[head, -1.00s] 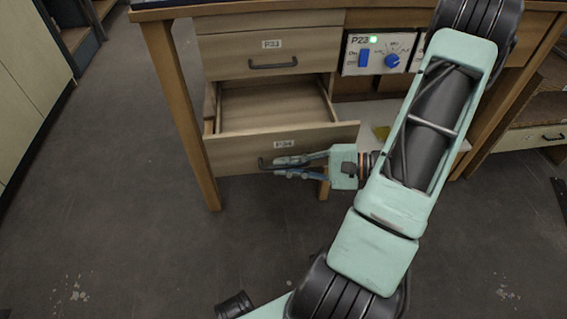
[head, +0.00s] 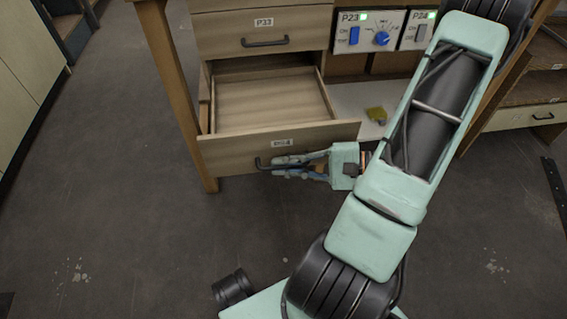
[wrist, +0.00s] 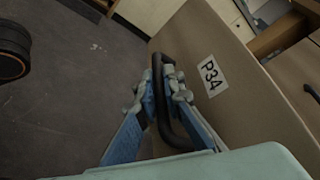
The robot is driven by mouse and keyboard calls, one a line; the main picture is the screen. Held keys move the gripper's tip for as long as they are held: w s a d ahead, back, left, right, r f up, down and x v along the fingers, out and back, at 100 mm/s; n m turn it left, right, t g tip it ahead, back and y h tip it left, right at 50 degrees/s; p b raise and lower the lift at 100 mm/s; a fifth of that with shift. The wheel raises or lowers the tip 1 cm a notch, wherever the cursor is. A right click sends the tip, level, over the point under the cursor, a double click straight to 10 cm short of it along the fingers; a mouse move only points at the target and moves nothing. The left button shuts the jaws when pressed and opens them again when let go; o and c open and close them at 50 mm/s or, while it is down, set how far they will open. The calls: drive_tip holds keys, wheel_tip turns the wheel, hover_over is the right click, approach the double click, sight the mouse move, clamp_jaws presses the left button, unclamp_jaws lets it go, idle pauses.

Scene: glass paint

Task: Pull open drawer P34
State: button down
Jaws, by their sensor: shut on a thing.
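Drawer P34 (head: 230,152) is a wooden drawer pulled well out of the desk, and its empty inside shows in the head view. Its label and front panel (wrist: 240,90) also show in the wrist view. My gripper (head: 281,166) is at the drawer front, with its fingers shut on the dark bar handle (head: 262,164). In the wrist view the blue fingers (wrist: 165,98) sit on either side of the handle (wrist: 182,138). The handle's right part is hidden behind my fingers in the head view.
Drawer P33 (head: 225,38) above is closed. A panel marked P23 (head: 365,31) with a blue knob is at the right, beside P24 (head: 415,30). The floor (head: 120,220) in front and left is clear.

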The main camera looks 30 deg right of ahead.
drive_tip(key=shift+d, duration=0.1)
drive_tip(key=c, duration=2.3)
unclamp_jaws()
drive_tip(key=v, duration=1.2)
drive_tip(key=shift+f, duration=0.15)
